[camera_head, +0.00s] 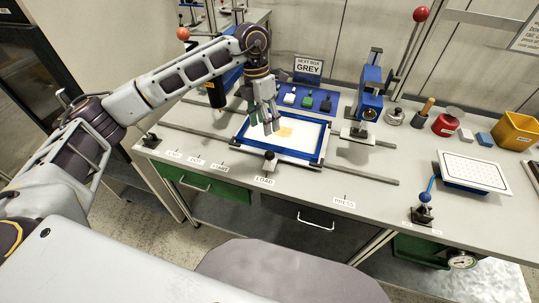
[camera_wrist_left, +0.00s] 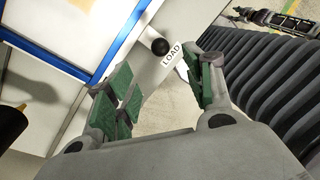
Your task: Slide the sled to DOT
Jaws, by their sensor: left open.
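The sled is a blue frame (camera_head: 324,143) around a white bed with a yellowish patch. It sits on the rails behind the LOAD label (camera_head: 264,181). A dark ball knob (camera_head: 270,155) stands at its front edge. My left gripper (camera_head: 266,127) is open and points down over the left part of the sled. In the left wrist view the open fingers (camera_wrist_left: 163,78) have the ball knob (camera_wrist_left: 160,46) beyond and between their tips, apart from them. The blue frame (camera_wrist_left: 108,62) runs along the upper left there. My right gripper is out of view.
A blue press (camera_head: 370,88) stands right of the sled, behind the PRESS label (camera_head: 344,202). A black cylinder (camera_head: 216,95) is at the left. Small blocks and a "NEXT BOX GREY" sign (camera_head: 308,67) stand behind. The rails (camera_head: 200,130) look clear at the left.

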